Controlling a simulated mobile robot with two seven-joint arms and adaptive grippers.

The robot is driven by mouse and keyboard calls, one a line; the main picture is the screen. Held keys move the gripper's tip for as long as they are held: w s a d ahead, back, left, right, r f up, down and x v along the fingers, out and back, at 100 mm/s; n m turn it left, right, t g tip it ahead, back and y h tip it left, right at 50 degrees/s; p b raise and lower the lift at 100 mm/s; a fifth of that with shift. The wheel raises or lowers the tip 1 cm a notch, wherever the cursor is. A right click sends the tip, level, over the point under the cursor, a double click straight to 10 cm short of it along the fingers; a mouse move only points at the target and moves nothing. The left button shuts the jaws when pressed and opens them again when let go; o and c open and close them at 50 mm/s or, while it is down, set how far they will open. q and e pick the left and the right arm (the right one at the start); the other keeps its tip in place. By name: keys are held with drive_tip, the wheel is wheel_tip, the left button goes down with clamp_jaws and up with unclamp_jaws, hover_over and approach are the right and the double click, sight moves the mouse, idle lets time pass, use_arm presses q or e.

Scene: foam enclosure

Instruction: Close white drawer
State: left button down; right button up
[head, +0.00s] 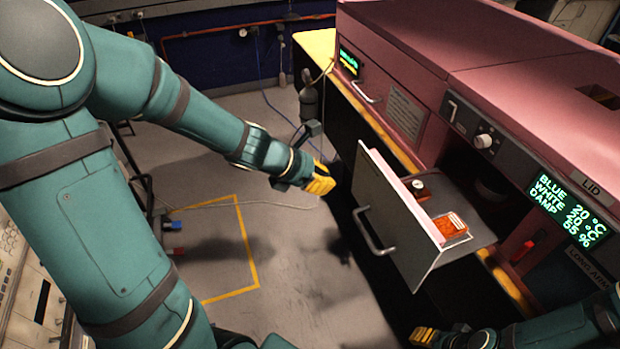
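The white drawer (398,227) stands pulled out from the pink machine at the right, with its pale front panel and a grey bar handle (372,232) facing left. My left gripper (320,181), with yellow fingertips, hangs left of the drawer's far end, apart from panel and handle. Its fingers overlap in this view, so their opening is unclear. My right gripper (424,336) is low at the bottom edge, below the drawer, partly cut off; its opening is unclear.
The pink machine (560,110) has a knob, a green display (568,207) and a dark opening behind the drawer. A red object (522,251) is right of the drawer. The grey floor left of the drawer is open, with a yellow outline (243,240) and thin cables.

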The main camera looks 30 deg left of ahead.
sight(357, 182)
use_arm(q)
drive_tip(key=w+d, duration=0.1)
drive_tip(key=w+d+f, duration=0.2)
drive_tip(key=w, duration=0.1)
drive_tip(key=shift+b, duration=0.4)
drive_tip(key=shift+w+d, duration=0.4)
use_arm(e)
drive_tip(key=shift+s+f, duration=0.2)
drive_tip(key=shift+f, duration=0.5)
